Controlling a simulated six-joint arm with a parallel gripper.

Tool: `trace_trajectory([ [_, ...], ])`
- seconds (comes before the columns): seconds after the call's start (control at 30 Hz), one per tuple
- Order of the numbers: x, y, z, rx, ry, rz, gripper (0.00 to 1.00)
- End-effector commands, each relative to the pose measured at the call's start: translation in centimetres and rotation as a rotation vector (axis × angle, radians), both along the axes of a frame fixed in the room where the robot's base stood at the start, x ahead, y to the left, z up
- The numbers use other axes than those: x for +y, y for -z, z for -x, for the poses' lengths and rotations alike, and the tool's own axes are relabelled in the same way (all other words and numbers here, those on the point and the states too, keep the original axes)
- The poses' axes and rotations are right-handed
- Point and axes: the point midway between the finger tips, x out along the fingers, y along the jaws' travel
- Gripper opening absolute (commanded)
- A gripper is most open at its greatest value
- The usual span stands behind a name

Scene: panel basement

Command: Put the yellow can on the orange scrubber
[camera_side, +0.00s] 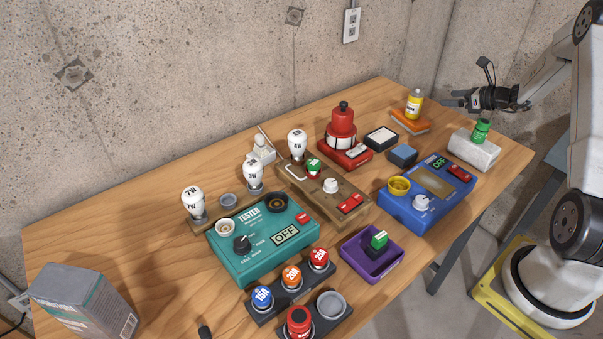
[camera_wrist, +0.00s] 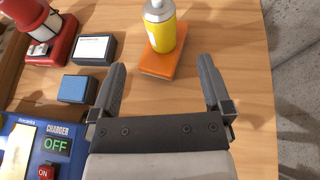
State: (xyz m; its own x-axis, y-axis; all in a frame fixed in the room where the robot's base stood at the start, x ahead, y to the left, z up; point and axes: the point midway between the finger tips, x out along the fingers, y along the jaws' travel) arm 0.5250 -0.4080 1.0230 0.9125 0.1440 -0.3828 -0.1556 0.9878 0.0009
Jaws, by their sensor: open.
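The yellow can (camera_side: 414,103), with a pale top, stands upright on the orange scrubber (camera_side: 409,122) at the back right of the table. In the wrist view the yellow can (camera_wrist: 160,28) rests on the orange scrubber (camera_wrist: 155,62), whose front part is bare. My gripper (camera_side: 462,99) is to the right of the can in the side view, apart from it. In the wrist view my gripper (camera_wrist: 162,85) is open and empty, and the can and scrubber lie beyond its fingertips. The can's upper end is cut off in the wrist view.
A white block with a green item (camera_side: 481,131) sits right of the scrubber. A blue charger (camera_side: 427,192), a blue block (camera_side: 403,155), a black-and-white box (camera_side: 381,138) and a red lamp (camera_side: 342,130) stand nearby. Bare wood surrounds the scrubber's right side in the wrist view.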

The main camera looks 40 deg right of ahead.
Motion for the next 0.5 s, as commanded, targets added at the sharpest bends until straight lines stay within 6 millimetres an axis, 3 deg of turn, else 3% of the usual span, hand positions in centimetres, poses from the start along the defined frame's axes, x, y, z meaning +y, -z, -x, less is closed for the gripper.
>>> trace_trajectory([
  [0.33, 0.2, 0.0, -0.1, 0.003, -0.007, 0.004, 1.0],
  [0.5, 2.3, 0.0, -0.8, 0.039, -0.072, 0.044, 1.0],
])
